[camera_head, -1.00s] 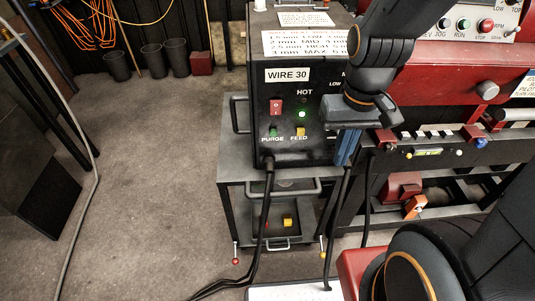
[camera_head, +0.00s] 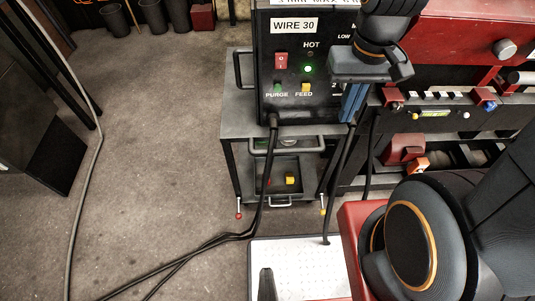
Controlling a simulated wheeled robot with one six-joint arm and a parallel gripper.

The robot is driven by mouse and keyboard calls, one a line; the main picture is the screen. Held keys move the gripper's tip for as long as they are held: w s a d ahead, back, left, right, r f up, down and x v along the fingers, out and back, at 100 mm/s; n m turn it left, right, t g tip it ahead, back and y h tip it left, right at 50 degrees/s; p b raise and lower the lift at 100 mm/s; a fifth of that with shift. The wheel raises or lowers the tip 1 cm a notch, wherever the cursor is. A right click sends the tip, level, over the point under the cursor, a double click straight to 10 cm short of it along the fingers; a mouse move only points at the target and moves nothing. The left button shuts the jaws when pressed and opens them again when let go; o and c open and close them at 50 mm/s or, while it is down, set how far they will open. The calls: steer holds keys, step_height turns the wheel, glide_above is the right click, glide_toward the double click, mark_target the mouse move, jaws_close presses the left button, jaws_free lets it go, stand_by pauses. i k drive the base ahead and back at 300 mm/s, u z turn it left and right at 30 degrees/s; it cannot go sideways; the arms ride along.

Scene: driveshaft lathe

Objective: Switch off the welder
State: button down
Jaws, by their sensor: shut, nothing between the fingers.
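The welder (camera_head: 290,48) is a black box labelled WIRE 30, standing on a grey cart. Its front panel carries a red rocker switch (camera_head: 281,64), with a lit green lamp (camera_head: 308,69) to the right of it. Below are a green PURGE button (camera_head: 277,87) and a yellow FEED button (camera_head: 305,87). My gripper (camera_head: 350,103) is in front of the right part of the panel, pointing down, with its blue fingers closed and empty. It is to the right of the switch and hides part of the panel's right side. I cannot tell whether it touches the panel.
The grey cart (camera_head: 233,121) has a front handle and a lower tray. A black cable (camera_head: 263,190) hangs from the welder to the floor. The red lathe (camera_head: 450,38) stands right. A white perforated plate (camera_head: 290,262) is at the bottom.

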mark_target(281, 59)
steer(key=z, duration=1.1)
steer(key=k, duration=0.85)
steer(key=u, duration=1.1)
steer(key=i, duration=0.5)
